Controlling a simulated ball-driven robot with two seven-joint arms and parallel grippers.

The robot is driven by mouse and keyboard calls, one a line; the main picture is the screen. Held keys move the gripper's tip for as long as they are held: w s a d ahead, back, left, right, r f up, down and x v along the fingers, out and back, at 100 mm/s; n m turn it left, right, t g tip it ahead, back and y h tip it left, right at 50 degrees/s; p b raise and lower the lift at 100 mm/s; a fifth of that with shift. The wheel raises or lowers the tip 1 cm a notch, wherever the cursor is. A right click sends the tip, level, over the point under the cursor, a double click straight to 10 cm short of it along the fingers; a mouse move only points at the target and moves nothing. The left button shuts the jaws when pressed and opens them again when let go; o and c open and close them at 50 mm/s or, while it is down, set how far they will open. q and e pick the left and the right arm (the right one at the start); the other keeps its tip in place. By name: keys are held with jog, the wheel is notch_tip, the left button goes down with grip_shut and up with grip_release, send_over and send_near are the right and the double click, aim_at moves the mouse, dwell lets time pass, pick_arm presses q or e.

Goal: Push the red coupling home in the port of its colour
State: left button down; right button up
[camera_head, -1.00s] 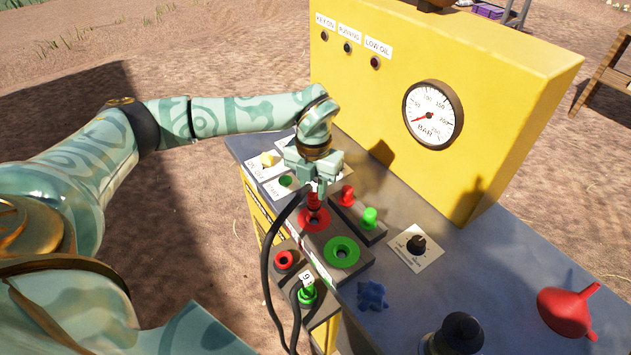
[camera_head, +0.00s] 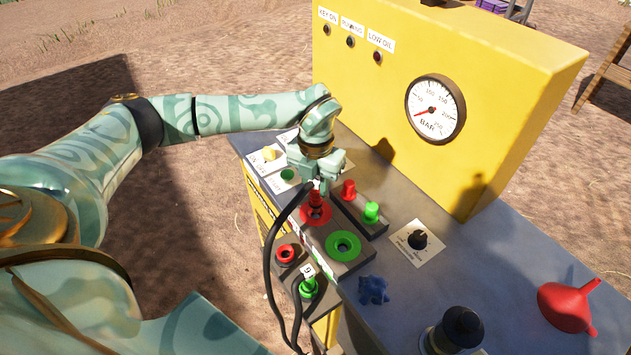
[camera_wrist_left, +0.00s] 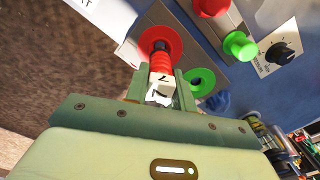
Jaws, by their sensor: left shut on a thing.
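My left gripper (camera_head: 317,180) is shut on the red coupling (camera_head: 315,197), which has a white tag and a black hose. The coupling points down at the red-ringed port (camera_head: 316,218). In the left wrist view the coupling (camera_wrist_left: 161,66) lines up with the red port ring (camera_wrist_left: 175,38), its tip at or in the opening. How deep it sits I cannot tell. The green-ringed port (camera_head: 343,246) is empty beside it. My right gripper does not show.
A red cap (camera_head: 348,189) and a green cap (camera_head: 371,212) stand behind the ports. A green coupling (camera_head: 309,288) sits in a lower holder beside an empty red one (camera_head: 285,254). A black knob (camera_head: 417,239), blue rag (camera_head: 374,290) and red funnel (camera_head: 568,305) are to the right.

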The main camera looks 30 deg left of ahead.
aim_at(316, 194)
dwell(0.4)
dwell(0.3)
pick_arm(q)
jog(key=shift+f, duration=0.7)
dwell(0.8)
jog(key=shift+f, duration=0.4)
jog(key=shift+p, duration=0.3)
jog(key=shift+f+p, duration=0.6)
jog(key=shift+f, duration=0.15)
dwell(3.3)
jog(key=c, duration=0.7)
grip_release()
jog(key=shift+r, duration=0.1)
